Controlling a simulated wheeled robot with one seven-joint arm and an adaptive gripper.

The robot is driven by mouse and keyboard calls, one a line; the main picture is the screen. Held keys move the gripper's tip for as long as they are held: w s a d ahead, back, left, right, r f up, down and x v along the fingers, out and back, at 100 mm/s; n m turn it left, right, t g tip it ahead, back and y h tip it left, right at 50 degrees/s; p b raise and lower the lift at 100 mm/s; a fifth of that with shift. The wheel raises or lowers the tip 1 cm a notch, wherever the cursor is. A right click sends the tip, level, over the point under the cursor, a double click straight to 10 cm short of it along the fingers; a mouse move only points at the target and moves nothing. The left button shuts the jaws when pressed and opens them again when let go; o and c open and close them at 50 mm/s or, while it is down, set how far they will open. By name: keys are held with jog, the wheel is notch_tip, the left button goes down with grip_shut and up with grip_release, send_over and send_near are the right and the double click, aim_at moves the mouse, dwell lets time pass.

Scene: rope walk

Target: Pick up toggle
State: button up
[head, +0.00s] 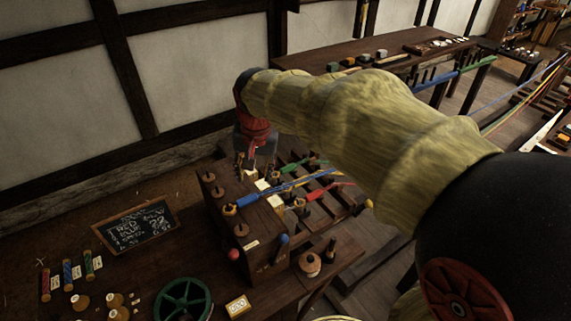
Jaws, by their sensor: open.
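My gripper (254,163) is at the end of my arm, pointing down just above the far end of a dark wooden block (228,198) on the workbench. Its jaws look open, but they are small and dark here. Small light wooden pieces and a pale tag show close under and beside the jaws; contact cannot be told. I cannot tell for certain which piece is the toggle. Several small turned wooden pieces (114,299) also lie at the front left of the bench.
Blue, yellow, green and red strands (292,185) run right from the block. A chalkboard (128,226) lies left, and a green wheel (183,301) stands at the front. A wooden spool (310,263) is on the right. A long table (340,54) stands behind. My arm hides the right middle.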

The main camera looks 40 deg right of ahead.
jog(key=w+d+f+m+g+p, duration=0.2)
jog(key=w+d+f+m+p, duration=0.25)
jog(key=w+d, duration=0.55)
jog(key=m+g+p, duration=0.1)
jog(key=m+p, duration=0.3)
jog(key=m, duration=0.2)
send_over(286, 167)
jog(key=shift+y, duration=0.3)
jog(key=f, duration=0.8)
jog(key=shift+w+a+f, duration=0.3)
jog(key=shift+a+f, duration=0.05)
jog(key=shift+f, duration=0.05)
jog(key=f, duration=0.2)
jog(key=f+b, duration=0.1)
jog(key=f, duration=0.5)
jog(key=shift+s+d, duration=0.3)
jog(key=shift+d, duration=0.05)
jog(key=shift+c, duration=1.3)
jog(key=c, duration=0.7)
jog(key=shift+c, duration=0.5)
jog(key=shift+r, duration=0.1)
grip_shut()
